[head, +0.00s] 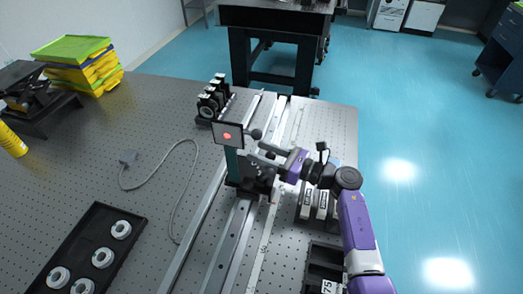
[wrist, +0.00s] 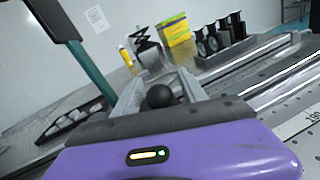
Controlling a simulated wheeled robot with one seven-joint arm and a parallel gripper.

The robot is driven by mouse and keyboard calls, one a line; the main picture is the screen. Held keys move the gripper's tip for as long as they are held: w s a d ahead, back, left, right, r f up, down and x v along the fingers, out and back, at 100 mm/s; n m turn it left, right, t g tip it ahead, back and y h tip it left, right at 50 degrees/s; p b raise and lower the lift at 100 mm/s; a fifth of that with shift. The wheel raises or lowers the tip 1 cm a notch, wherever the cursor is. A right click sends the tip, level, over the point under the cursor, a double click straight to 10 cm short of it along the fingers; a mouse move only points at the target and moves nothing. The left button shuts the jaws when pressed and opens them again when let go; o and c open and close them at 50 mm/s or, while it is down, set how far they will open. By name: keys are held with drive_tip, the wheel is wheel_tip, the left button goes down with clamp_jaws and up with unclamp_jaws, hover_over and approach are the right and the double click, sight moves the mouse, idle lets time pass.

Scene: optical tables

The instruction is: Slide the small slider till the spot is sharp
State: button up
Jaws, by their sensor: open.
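A small dark screen (head: 215,128) with a pale frame stands on a teal post (head: 232,165) above a dark carriage (head: 250,183) on the rail (head: 232,235). A small red-orange spot (head: 228,136) shows on its face; it is too small to judge its sharpness. A black ball knob (head: 256,134) is close to the screen's right. My gripper (head: 264,151) is open beside the post. In the wrist view the knob (wrist: 160,96) appears between the two grey fingers, with no clear contact; the screen's edge (wrist: 52,18) and post (wrist: 92,70) are at left.
Black lens mounts (head: 213,97) stand behind the screen, left of the rails. A grey cable (head: 178,190) lies on the left. A black tray (head: 70,240) with white rings is at front left. Yellow-green bins (head: 80,62) are at back left.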

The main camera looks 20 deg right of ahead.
drive_tip(key=shift+a, duration=0.1)
clamp_jaws()
idle(1.4)
